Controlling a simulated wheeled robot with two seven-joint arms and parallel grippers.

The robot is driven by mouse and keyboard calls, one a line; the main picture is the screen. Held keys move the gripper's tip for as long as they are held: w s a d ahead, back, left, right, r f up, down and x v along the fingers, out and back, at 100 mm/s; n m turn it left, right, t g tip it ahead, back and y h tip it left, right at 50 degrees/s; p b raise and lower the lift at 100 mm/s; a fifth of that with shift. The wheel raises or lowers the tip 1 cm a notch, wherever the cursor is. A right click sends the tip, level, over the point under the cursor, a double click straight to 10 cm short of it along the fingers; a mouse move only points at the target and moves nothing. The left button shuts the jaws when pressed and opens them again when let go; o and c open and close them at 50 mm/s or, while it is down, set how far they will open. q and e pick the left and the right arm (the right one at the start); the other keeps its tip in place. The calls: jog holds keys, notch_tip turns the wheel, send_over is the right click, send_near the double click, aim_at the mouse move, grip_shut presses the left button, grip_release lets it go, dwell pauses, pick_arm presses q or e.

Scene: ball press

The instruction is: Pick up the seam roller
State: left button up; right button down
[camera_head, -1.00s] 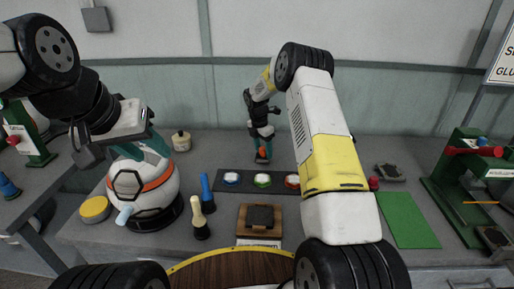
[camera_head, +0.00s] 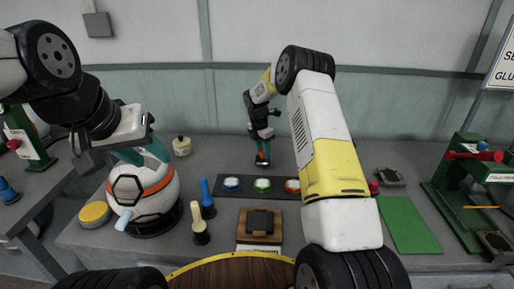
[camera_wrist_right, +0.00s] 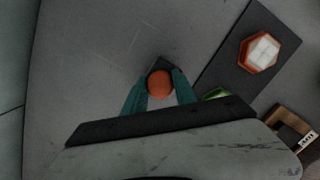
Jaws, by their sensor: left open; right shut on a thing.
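The seam roller shows as an orange rounded handle end (camera_wrist_right: 160,85) with a dark part beside it. In the head view, a little of it shows as an orange and dark upright piece (camera_head: 262,159) at the back of the table. My right gripper (camera_head: 262,149) is shut on it from above; its teal fingers (camera_wrist_right: 160,88) press the orange handle from both sides. The roller's lower end is mostly hidden. My left gripper (camera_head: 150,150), with teal fingers, is open above and behind the white ball with an orange band.
The white and orange ball (camera_head: 142,188) stands on a black ring at left. A dark strip with coloured hexagonal pieces (camera_head: 262,196) lies in front of the roller. Blue (camera_head: 206,192) and cream (camera_head: 198,222) handled tools stand near a wooden block (camera_head: 247,228). A green mat (camera_head: 408,222) lies right.

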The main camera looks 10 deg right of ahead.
notch_tip(320, 180, up, 3)
jog(key=shift+f, duration=0.15)
jog(key=s+a, duration=0.3)
jog(key=s, duration=0.4)
jog(key=s+a+r, duration=0.1)
jog(key=s+a, duration=0.3)
jog(key=s, duration=0.3)
jog(key=shift+s, duration=0.2)
